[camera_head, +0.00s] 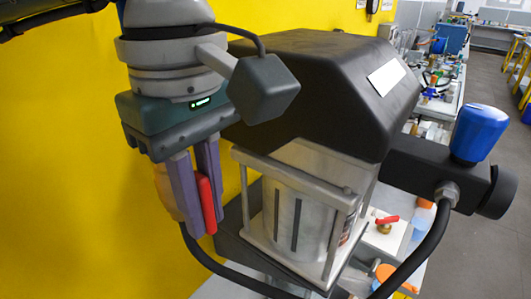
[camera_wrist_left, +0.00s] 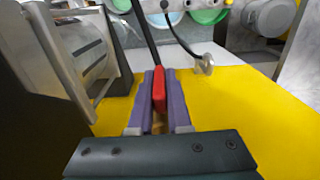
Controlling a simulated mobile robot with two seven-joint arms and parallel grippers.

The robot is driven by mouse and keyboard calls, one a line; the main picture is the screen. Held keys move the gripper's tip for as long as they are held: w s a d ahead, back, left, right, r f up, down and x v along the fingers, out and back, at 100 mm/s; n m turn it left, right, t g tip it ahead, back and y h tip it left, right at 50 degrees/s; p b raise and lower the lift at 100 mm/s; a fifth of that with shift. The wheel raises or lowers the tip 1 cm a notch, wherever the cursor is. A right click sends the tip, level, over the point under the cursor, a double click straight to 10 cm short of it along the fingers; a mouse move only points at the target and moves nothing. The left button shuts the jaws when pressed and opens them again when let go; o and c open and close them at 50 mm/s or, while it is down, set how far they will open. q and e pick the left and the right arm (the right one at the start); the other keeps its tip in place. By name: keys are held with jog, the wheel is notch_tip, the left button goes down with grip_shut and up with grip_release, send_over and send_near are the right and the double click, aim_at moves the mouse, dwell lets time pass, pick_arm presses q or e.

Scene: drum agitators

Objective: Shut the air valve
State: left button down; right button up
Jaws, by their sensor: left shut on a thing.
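The air valve's red lever handle (camera_head: 207,205) shows at the left of the drum agitator, pointing roughly up and down in the head view. My left gripper (camera_head: 207,224) comes down from above, its purple fingers closed on the handle. In the left wrist view the red handle (camera_wrist_left: 159,90) sits between the two fingers of the left gripper (camera_wrist_left: 159,73), lined up with them. The valve body is mostly hidden behind the fingers. My right gripper is not in view.
The agitator's black hood (camera_head: 318,85) and caged metal drum (camera_head: 300,215) stand close right of my gripper. A blue knob (camera_head: 480,132) and black hose (camera_head: 425,245) are at right. A small brass valve with a red handle (camera_head: 387,219) lies behind. A yellow wall (camera_head: 60,150) is at left.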

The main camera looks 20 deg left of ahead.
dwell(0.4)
pick_arm(q)
jog(key=shift+f+g+b, duration=0.15)
jog(key=shift+g+b, duration=0.55)
jog(key=shift+b, duration=0.4)
jog(key=shift+g+y+b, duration=0.5)
jog(key=shift+g+b, duration=0.1)
jog(key=shift+b, duration=0.35)
jog(key=shift+g+b, duration=0.3)
jog(key=shift+g, duration=0.1)
jog(key=shift+r+g+y, duration=0.25)
jog(key=shift+g+y, duration=0.15)
jog(key=shift+g, duration=0.2)
jog(key=shift+g+p, duration=0.35)
jog(key=shift+g, duration=0.45)
jog(key=shift+g+y, duration=0.3)
